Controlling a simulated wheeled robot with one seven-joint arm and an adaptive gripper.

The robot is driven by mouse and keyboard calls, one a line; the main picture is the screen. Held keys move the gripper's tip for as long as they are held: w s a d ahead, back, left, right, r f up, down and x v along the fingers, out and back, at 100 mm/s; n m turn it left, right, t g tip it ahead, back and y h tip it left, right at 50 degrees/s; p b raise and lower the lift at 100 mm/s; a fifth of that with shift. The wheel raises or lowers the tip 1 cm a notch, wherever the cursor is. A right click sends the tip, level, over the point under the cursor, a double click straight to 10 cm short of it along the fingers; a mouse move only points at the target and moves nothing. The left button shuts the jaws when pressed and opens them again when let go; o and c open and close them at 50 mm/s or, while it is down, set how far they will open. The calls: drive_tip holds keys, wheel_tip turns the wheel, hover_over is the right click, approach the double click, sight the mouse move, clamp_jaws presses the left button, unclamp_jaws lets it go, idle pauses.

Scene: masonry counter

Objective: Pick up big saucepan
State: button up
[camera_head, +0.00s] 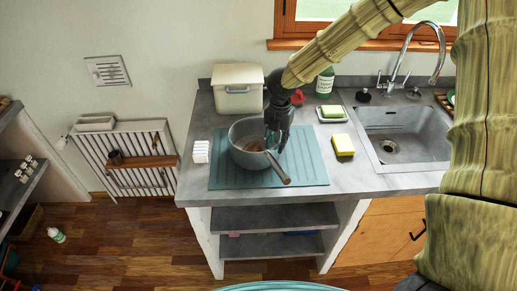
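The big saucepan (239,154) is a grey metal pan standing upright on a teal ribbed mat (310,168) on the counter. Its inside looks brownish, and its handle (279,170) points toward the front right, ending in a brown grip. My gripper (274,146) is dark and points down over the right side of the saucepan, hiding part of the right rim. Whether its fingers touch the pan, or stand on either side of its wall, I cannot tell. The finger gap is too small and dark to read.
A cream bin (238,88) stands behind the pan. White blocks (201,152) are to its left. A yellow sponge (344,144), a soap dish (331,114) and a green bottle (325,82) are to the right, before the sink (404,134). The counter's front edge is close to the mat.

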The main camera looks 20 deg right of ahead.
drive_tip(key=shift+s+f+p, duration=0.2)
drive_tip(key=shift+f+p, duration=0.25)
drive_tip(key=shift+d+f+p, duration=0.1)
drive_tip(key=shift+f+p, duration=0.7)
drive_tip(key=shift+f, duration=1.4)
clamp_jaws()
